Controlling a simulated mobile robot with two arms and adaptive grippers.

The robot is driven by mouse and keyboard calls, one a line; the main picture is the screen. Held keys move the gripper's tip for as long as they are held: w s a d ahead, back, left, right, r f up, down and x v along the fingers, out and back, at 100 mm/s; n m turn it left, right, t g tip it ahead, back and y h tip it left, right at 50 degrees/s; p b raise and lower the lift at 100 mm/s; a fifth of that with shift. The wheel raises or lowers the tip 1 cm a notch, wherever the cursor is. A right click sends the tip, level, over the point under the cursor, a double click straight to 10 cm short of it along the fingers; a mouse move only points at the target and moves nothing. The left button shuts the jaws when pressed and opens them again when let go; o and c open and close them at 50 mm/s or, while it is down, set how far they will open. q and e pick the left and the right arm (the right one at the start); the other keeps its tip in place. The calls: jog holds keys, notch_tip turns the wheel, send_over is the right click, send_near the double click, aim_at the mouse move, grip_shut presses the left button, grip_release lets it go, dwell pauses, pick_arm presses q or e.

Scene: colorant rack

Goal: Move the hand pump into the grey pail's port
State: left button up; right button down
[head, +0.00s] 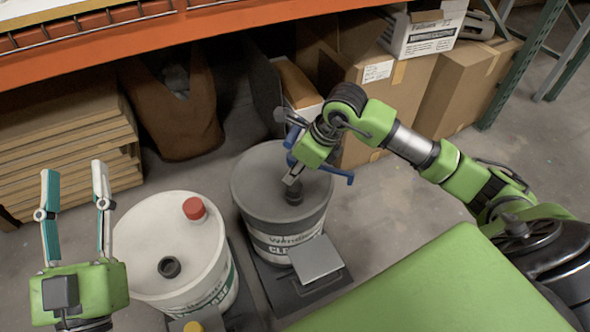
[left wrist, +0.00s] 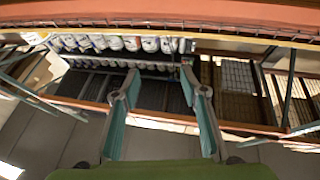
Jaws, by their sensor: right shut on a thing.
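The grey pail (head: 263,212) stands on the floor, with a dark collar (head: 293,194) on its lid that looks like its port. My right gripper (head: 296,172) is over this lid, shut on the hand pump, whose blue part (head: 338,175) shows beside the fingers. The gripper hides most of the pump; I cannot tell whether its lower end is in the port or just above it. My left gripper (head: 72,172) is open and empty, left of the white pail; its spread fingers also show in the left wrist view (left wrist: 158,80).
A white pail (head: 140,245) with a red cap (head: 194,208) and a dark open port (head: 169,267) stands left of the grey pail. A grey plate (head: 316,258) is in front of the grey pail. Cardboard boxes (head: 405,90) and stacked boards (head: 70,140) are behind, under an orange shelf beam (head: 150,30).

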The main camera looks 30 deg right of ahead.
jog(key=shift+f, duration=0.15)
pick_arm(q)
jog(key=shift+s+r+t, duration=0.4)
jog(key=shift+r, duration=0.35)
pick_arm(e)
jog(key=c, duration=1.7)
grip_release()
jog(key=v, duration=1.2)
jog(key=shift+a, duration=0.1)
